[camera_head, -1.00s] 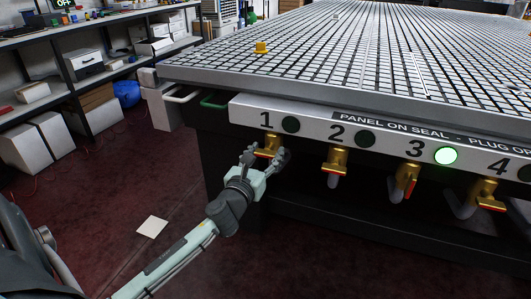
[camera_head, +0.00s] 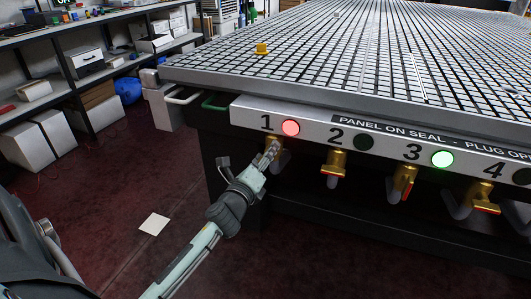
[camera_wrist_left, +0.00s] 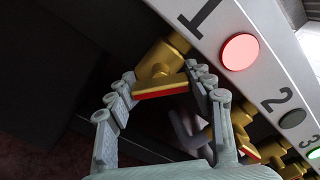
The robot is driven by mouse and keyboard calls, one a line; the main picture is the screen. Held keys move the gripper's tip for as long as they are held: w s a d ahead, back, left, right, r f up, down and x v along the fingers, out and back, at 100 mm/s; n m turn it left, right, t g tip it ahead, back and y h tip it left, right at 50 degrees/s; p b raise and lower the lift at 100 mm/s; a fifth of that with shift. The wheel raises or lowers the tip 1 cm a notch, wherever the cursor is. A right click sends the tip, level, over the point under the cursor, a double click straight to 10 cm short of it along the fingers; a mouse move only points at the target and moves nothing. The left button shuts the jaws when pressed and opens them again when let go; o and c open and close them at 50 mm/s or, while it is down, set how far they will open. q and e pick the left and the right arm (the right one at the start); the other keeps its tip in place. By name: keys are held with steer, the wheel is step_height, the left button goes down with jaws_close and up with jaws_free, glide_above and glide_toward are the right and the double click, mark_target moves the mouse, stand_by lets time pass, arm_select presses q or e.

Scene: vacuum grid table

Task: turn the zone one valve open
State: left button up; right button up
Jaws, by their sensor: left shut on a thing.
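The zone one valve is a brass body (camera_wrist_left: 165,58) with a red-edged lever (camera_wrist_left: 158,91), below the number 1 on the table's front panel. The round lamp (camera_head: 290,128) beside that number glows red; it also shows in the left wrist view (camera_wrist_left: 240,51). My left gripper (camera_head: 271,151) is at this valve and hides most of it in the head view. My right gripper is not in view.
The valve two (camera_head: 334,163) and valve three (camera_head: 404,182) hang to the right along the panel (camera_head: 310,128). Lamp two (camera_head: 364,142) is dark; lamp three (camera_head: 442,158) is green. A yellow piece (camera_head: 262,49) sits on the grid table (camera_head: 220,80). Floor at left is mostly clear.

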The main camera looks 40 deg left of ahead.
arm_select(q)
steer(key=n+p, duration=0.1)
steer(key=n, duration=0.2)
steer(key=shift+n, duration=0.4)
steer(key=shift+n+p, duration=0.3)
steer(key=shift+n, duration=1.7)
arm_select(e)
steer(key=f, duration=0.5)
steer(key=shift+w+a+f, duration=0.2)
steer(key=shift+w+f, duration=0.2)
arm_select(q)
steer(key=shift+f, duration=0.1)
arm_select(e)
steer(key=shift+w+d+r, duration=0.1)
arm_select(q)
steer(key=o, duration=1.2)
steer(key=shift+c, duration=0.2)
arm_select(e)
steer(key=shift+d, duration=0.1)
